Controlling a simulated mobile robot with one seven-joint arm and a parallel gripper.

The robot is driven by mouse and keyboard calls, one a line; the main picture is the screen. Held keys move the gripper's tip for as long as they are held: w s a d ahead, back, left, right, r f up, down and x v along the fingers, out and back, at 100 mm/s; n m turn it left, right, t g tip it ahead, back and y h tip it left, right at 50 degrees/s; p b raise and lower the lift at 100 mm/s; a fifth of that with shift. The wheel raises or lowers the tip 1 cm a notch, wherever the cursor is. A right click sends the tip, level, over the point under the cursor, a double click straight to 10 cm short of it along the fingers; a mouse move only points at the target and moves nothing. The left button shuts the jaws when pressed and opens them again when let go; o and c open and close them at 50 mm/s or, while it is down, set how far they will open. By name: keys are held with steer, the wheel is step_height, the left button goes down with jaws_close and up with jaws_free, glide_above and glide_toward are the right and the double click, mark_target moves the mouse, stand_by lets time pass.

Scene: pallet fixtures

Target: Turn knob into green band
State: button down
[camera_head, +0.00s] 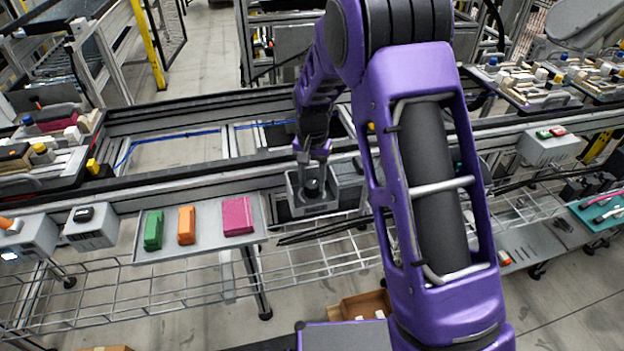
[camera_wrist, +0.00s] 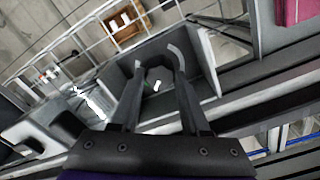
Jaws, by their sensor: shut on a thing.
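My gripper (camera_head: 312,172) points down into a grey open-topped box (camera_head: 292,198) at the middle of the rail. In the wrist view its two fingers (camera_wrist: 158,88) reach down on either side of a dark round knob (camera_wrist: 157,75) and are shut on it. The knob also shows as a dark shape under the fingers in the head view (camera_head: 312,188). The green band cannot be made out clearly, and the fingers cover part of the dial face.
A grey tray (camera_head: 203,250) left of the box holds a green block (camera_head: 153,230), an orange block (camera_head: 186,225) and a magenta block (camera_head: 237,216). A grey switch box (camera_head: 92,234) stands further left. A wire mesh shelf (camera_head: 100,294) runs below.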

mark_target(312, 184)
stand_by(0.4)
steer(key=c, duration=0.7)
jaws_free()
steer(key=shift+o, duration=0.2)
steer(key=shift+r, duration=0.1)
step_height(312, 184, up, 17)
steer(key=p, duration=0.1)
steer(key=shift+r+p, duration=0.15)
steer(key=shift+p, duration=0.15)
